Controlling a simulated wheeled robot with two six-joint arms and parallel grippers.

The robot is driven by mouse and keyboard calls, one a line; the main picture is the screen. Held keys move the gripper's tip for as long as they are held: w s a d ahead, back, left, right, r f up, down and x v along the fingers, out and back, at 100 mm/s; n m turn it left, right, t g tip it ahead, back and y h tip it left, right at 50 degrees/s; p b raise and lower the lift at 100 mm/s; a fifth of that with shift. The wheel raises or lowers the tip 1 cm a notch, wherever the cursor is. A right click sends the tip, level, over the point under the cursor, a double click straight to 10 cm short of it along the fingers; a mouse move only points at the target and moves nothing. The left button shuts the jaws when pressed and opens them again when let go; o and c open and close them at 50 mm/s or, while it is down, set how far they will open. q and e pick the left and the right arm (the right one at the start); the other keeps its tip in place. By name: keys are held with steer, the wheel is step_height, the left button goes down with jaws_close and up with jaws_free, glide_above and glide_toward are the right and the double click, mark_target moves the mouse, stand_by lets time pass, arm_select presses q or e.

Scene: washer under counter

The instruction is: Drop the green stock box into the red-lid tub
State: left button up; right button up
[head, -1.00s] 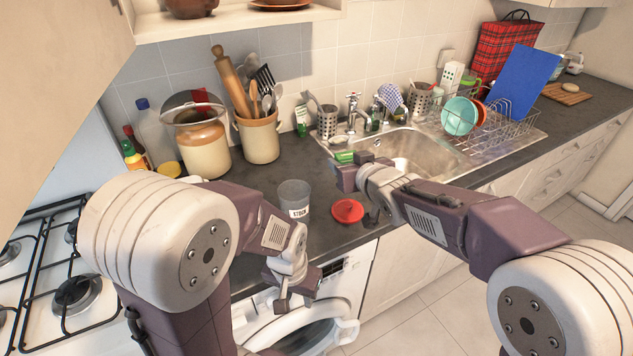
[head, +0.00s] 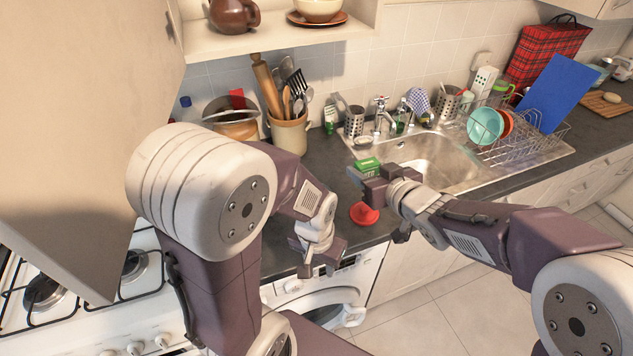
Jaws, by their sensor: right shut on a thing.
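The green stock box (head: 367,164) is at the tips of my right gripper (head: 368,178), near the front left corner of the sink. My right gripper is shut on it; whether the box touches the counter is unclear. A round red lid (head: 364,214) lies on the dark counter, just below the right gripper in the picture. The tub is not visible; my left arm covers part of the counter left of the lid. My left gripper (head: 322,262) hangs in front of the counter edge above the washer, its fingers apart and empty.
The sink (head: 440,160) and a wire dish rack (head: 515,140) stand to the right. A utensil crock (head: 290,132) and another jar (head: 232,120) stand at the back left. The gas hob (head: 90,280) is at far left, the washer (head: 335,290) below the counter.

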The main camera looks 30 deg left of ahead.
steer(key=w+a+f+p, duration=0.1)
steer(key=w+a+f, duration=0.2)
steer(key=a+f, duration=0.8)
steer(key=shift+a, duration=0.15)
steer(key=shift+w+f, duration=0.1)
